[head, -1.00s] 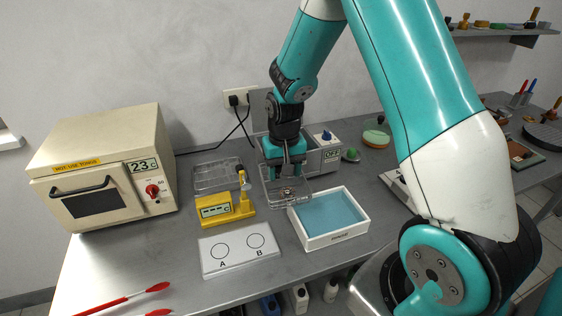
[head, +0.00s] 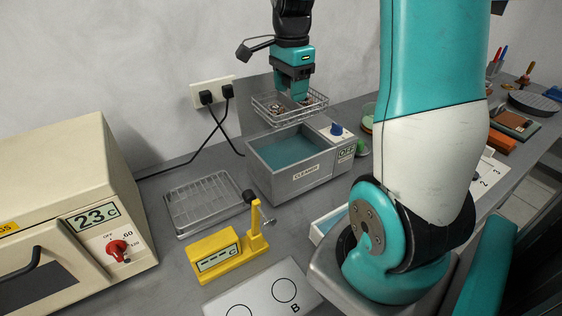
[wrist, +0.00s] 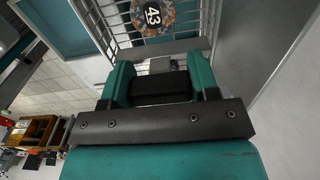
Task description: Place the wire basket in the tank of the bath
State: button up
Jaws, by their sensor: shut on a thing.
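The wire basket (head: 268,113) hangs level from my gripper (head: 297,97) in the head view, above the grey bath marked CLEANER (head: 305,178). The bath's open tank (head: 290,150) holds blue-green liquid. The wrist view shows the basket's wires (wrist: 110,25) and a round part labelled 43 (wrist: 152,17) beyond my gripper (wrist: 165,85).
The bath's panel has a blue knob (head: 337,129) and a display reading OFF. A wire rack tray (head: 205,203) and a yellow gauge (head: 222,254) stand to the left and front. A cream oven (head: 62,190) is at the left. Black cords hang at the wall outlet (head: 213,92).

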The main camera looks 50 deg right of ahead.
notch_tip(320, 180, down, 19)
jog(key=shift+r+p, duration=0.15)
jog(key=shift+p, duration=0.4)
jog(key=o, duration=1)
